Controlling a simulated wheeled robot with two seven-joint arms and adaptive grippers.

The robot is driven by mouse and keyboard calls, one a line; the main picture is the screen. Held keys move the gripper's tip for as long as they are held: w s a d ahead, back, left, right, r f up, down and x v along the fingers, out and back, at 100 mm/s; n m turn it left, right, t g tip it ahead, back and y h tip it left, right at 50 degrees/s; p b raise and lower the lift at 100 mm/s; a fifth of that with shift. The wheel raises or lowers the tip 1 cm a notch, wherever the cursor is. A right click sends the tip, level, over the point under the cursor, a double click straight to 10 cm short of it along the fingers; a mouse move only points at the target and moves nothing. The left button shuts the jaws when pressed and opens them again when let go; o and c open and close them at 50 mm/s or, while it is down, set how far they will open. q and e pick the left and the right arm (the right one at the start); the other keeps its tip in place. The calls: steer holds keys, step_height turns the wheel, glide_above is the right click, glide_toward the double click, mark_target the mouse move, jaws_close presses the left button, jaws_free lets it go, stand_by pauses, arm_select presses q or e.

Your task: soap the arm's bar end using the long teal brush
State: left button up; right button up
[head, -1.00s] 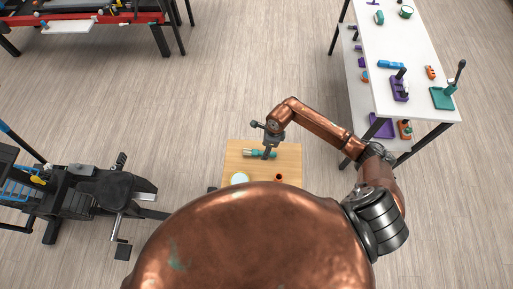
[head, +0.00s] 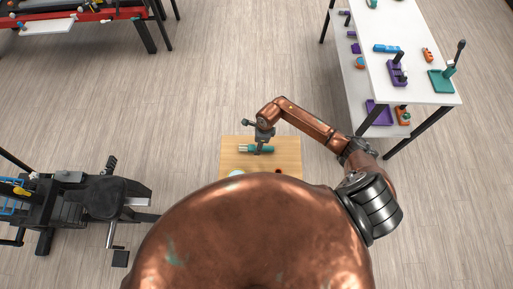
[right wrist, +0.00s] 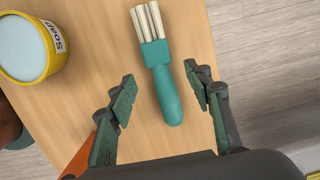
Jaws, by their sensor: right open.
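The teal brush (right wrist: 165,82) lies on a wooden top, with its pale bristles pointing away in the right wrist view. It also shows in the head view (head: 267,148). My right gripper (right wrist: 160,80) is open, its fingers on either side of the brush handle and apart from it. In the head view my right gripper (head: 261,146) is over the brush. A yellow tub of pale blue soap (right wrist: 45,72), labelled Soap, stands left of the brush. My left gripper is not in view. I cannot make out which part is the arm's bar end.
The wooden top (head: 289,151) also bears a small reddish-brown item (head: 278,171). A white table (head: 425,85) with several tools stands at the right. A black exercise machine (head: 95,193) is at the left, and a red rack (head: 110,14) is at the back left. Open floor lies between them.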

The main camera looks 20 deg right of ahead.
steer(key=shift+w+a+f, duration=0.1)
steer(key=shift+w+f, duration=0.05)
steer(key=shift+f, duration=1.25)
steer(key=shift+c, duration=0.2)
steer(key=c, duration=1.2)
steer(key=shift+r, duration=0.55)
steer(key=s+a+r+b, duration=0.1)
steer(key=s+a+r, duration=0.1)
steer(key=a+r, duration=0.4)
steer(key=s+a+r+b, duration=0.2)
steer(key=a+r, duration=0.4)
steer(key=a, duration=0.1)
steer(key=shift+s+a, duration=0.15)
steer(key=shift+s, duration=0.15)
